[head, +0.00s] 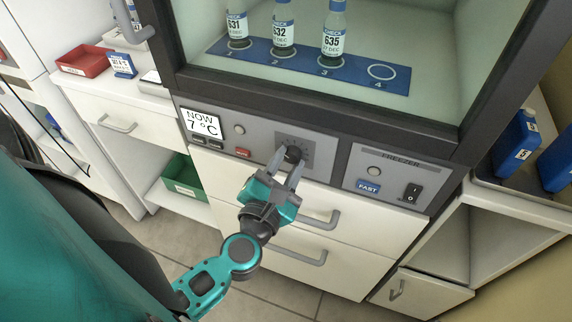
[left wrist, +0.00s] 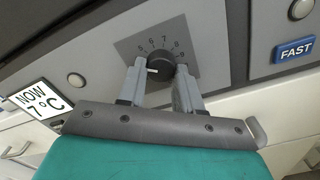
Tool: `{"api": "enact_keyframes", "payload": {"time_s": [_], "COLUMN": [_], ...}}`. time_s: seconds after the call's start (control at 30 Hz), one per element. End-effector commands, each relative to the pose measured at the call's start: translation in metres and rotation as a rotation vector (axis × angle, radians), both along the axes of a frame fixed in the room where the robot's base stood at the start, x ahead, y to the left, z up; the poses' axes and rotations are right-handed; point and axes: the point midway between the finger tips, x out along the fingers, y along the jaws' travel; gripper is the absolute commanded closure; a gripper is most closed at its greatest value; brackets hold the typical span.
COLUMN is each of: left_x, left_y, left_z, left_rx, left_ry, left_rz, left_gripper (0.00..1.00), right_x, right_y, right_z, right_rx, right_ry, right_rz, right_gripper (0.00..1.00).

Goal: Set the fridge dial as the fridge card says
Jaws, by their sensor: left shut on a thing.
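The fridge dial (head: 293,153) is a black round knob on a grey plate in the panel under the glass door. In the left wrist view the dial (left wrist: 161,62) has a white pointer mark toward its left side. Numbers about 5 to 9 show around its top; the finger hides the scale at the left. My left gripper (left wrist: 161,69) is shut on the dial, one finger on each side; it also shows in the head view (head: 291,160). The display (head: 202,122) reads NOW 7 °C. A small blue and white card (head: 122,65) stands on the left counter, its text too small to read.
Bottles (head: 333,40) stand on a blue numbered mat (head: 330,77) behind the glass. A switch (head: 412,193) and a FAST button (head: 368,186) are right of the dial. A red tray (head: 84,61) is on the counter. Drawer handles (head: 320,219) lie below the panel.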

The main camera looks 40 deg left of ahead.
Motion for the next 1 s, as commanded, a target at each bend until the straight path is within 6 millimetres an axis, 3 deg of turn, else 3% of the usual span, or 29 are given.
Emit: {"api": "enact_keyframes", "payload": {"time_s": [0.6, 0.63, 0.87, 1.0], "left_x": [0.0009, 0.0009, 0.0004, 0.0002], "left_y": [-0.0002, -0.0002, -0.0001, -0.0002], "left_z": [0.0021, 0.0021, 0.0011, 0.0007], "left_rx": [-0.039, -0.039, -0.038, -0.038], "left_ry": [-0.014, -0.014, -0.012, -0.010], "left_rz": [0.000, 0.000, 0.000, 0.000], "left_gripper": [0.96, 0.63, 0.41, 0.40], "right_x": [0.0031, 0.0031, 0.0023, 0.0018], "right_y": [0.0032, 0.0031, 0.0016, 0.0006], "right_z": [0.0048, 0.0047, 0.0023, 0.0006], "right_rx": [0.007, 0.007, 0.004, 0.002], "right_ry": [-0.013, -0.013, -0.008, -0.005], "right_rz": [0.005, 0.005, 0.003, 0.001], "right_gripper": [0.57, 0.57, 0.57, 0.57]}}
